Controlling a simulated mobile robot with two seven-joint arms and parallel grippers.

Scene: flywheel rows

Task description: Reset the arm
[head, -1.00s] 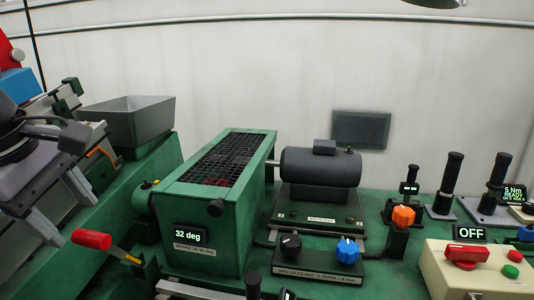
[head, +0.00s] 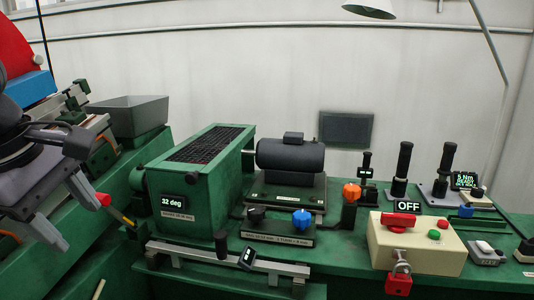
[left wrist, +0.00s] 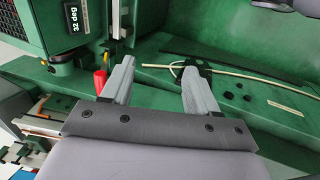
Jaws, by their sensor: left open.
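My left arm comes in at the left edge of the head view. Its left gripper (head: 82,226) is open and empty, with two grey fingers apart. It hangs beside the green machine (head: 205,195) whose display reads 32 deg. A red-handled lever (head: 103,198) shows just past the fingers. In the left wrist view the fingers (left wrist: 157,68) are spread over a green surface, and the red handle (left wrist: 100,82) is beside the left finger, with no grip on it. My right gripper is not in view.
A grey motor (head: 290,156) sits behind an orange knob (head: 351,192) and a blue knob (head: 301,217). A cream control box (head: 415,245) with an OFF sign stands at the right. A metal rail (head: 200,255) runs along the front. A grey bin (head: 130,115) is behind my arm.

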